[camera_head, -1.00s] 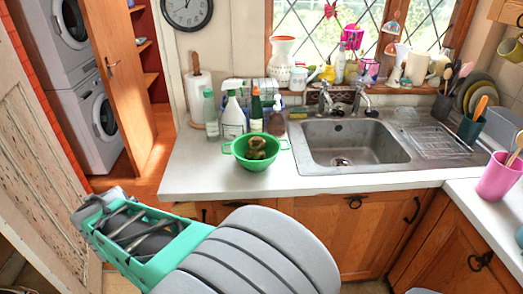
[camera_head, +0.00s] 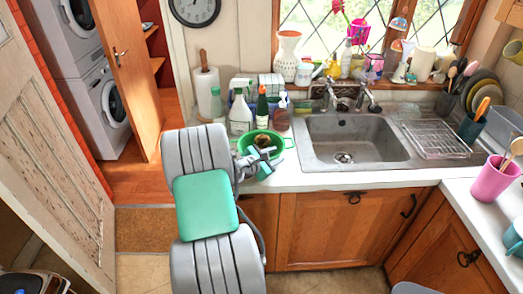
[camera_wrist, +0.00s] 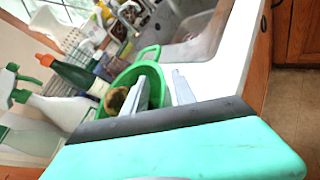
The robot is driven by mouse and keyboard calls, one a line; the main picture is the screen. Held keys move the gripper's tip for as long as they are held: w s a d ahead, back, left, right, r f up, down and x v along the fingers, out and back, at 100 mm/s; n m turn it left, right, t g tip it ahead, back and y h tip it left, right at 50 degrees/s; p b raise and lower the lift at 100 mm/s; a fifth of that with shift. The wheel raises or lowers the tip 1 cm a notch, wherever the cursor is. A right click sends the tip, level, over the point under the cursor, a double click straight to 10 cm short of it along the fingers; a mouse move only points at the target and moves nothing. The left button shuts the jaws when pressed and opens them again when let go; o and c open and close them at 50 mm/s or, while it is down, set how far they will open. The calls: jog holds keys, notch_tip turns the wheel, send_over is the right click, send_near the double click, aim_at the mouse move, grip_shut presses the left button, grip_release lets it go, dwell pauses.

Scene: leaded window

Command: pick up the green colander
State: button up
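The green colander (camera_head: 277,146) stands on the white counter left of the sink, with brown lumpy contents (camera_head: 262,139) in it. In the wrist view, the colander (camera_wrist: 153,72) lies just beyond my fingers, with one side handle at its far edge. My gripper (camera_head: 262,161) is at the colander's near side and hides part of it in the head view. In the wrist view, my gripper (camera_wrist: 161,76) has its two fingers apart. The left finger overlaps the colander's bowl and the right one shows against the white counter. I cannot tell whether either touches the colander.
Several bottles, including a white spray bottle (camera_head: 240,115) and a dark green bottle (camera_head: 262,106), stand behind and left of the colander. The metal sink (camera_head: 350,140) lies to the right. A paper towel roll (camera_head: 206,90) stands back left. The counter's front strip (camera_head: 310,179) is clear.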

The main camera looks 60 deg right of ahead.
jog(key=shift+s+d+f, duration=0.15)
jog(key=shift+d+f, duration=0.1)
jog(key=shift+d, duration=0.4)
jog(key=shift+a, duration=0.1)
jog(key=shift+c, duration=0.3)
grip_shut()
dwell(0.5)
